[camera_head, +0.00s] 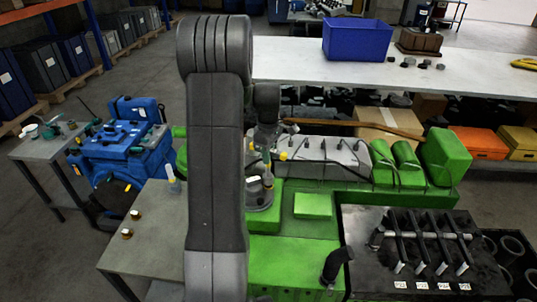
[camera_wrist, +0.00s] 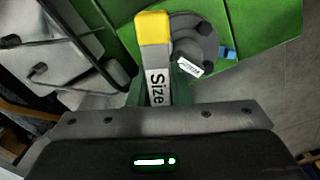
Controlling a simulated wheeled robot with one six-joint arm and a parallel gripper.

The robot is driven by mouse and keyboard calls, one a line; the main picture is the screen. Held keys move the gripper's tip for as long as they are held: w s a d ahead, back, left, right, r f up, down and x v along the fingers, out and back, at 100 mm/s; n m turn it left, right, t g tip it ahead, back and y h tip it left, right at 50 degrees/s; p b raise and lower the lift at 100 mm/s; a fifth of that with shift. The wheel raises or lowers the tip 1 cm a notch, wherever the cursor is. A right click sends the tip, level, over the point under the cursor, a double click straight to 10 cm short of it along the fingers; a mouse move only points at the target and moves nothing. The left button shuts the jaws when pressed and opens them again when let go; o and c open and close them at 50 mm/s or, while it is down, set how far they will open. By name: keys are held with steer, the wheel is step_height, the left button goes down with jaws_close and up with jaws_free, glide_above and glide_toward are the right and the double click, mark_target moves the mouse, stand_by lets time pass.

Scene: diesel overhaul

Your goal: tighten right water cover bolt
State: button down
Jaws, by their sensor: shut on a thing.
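My gripper (camera_wrist: 165,98) is shut on a grey tool (camera_wrist: 156,72) with a yellow end, marked "Size". The yellow end lies against or just over the left edge of a round dark grey cover (camera_wrist: 207,42) with bolt heads and a white label. I cannot tell whether the tool sits on a bolt; its yellow end hides what is beneath it. A small blue piece (camera_wrist: 228,53) sticks out at the cover's right. In the head view, my arm hides much of the green engine (camera_head: 290,255), and the grey cover (camera_head: 262,195) shows just right of the arm.
A grey side table (camera_head: 150,262) with two small brass-coloured parts stands at left. A black tray (camera_head: 375,278) with several rods lies at right. Behind the engine is a long bench (camera_head: 300,68) with a blue bin (camera_head: 357,38). Hoses and grey parts crowd the engine top.

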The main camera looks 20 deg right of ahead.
steer(key=n, duration=0.4)
steer(key=shift+n, duration=0.3)
steer(key=n, duration=0.7)
steer(key=shift+n, duration=2.5)
